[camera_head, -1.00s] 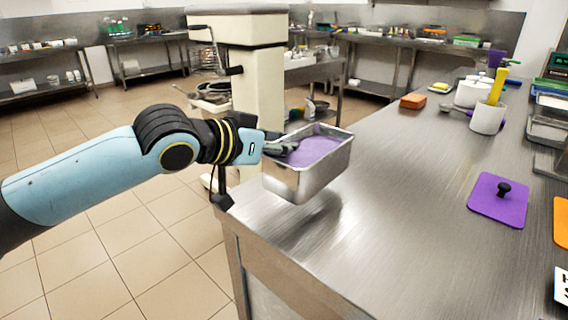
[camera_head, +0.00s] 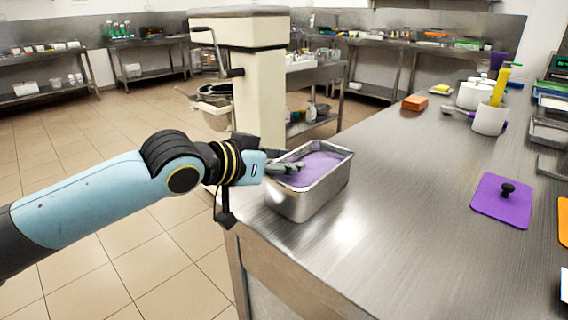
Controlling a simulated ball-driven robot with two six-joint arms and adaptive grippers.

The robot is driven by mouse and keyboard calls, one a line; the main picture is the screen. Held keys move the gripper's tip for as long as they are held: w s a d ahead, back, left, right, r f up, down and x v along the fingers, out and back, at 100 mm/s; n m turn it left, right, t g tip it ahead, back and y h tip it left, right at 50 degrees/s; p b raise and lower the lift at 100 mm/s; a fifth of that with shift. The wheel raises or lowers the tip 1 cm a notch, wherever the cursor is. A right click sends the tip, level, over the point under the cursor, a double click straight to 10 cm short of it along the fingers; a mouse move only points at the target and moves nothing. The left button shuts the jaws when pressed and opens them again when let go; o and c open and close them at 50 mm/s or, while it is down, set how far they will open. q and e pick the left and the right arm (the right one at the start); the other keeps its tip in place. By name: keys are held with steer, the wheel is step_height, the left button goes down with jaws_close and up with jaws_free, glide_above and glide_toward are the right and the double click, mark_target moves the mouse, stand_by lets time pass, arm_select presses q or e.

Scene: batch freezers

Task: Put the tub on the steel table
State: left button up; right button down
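The tub (camera_head: 312,197) is a rectangular steel pan filled with a purple mass. It stands level near the left edge of the steel table (camera_head: 400,235), and its base appears to touch the top. My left gripper (camera_head: 285,169) reaches in from the left and is shut on the tub's near-left wall, one finger showing inside over the purple mass. The other finger is mostly hidden. My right gripper is not in view.
An orange-brown block (camera_head: 415,103), a white cup (camera_head: 489,119) with tools and a purple square with a black knob (camera_head: 502,200) are farther right on the table. The table's middle is clear. A cream machine (camera_head: 257,90) stands behind the tub.

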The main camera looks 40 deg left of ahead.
arm_select(q)
steer(key=shift+r, duration=0.2)
steer(key=p+v, duration=0.8)
steer(key=v, duration=0.4)
steer(key=shift+f, duration=0.1)
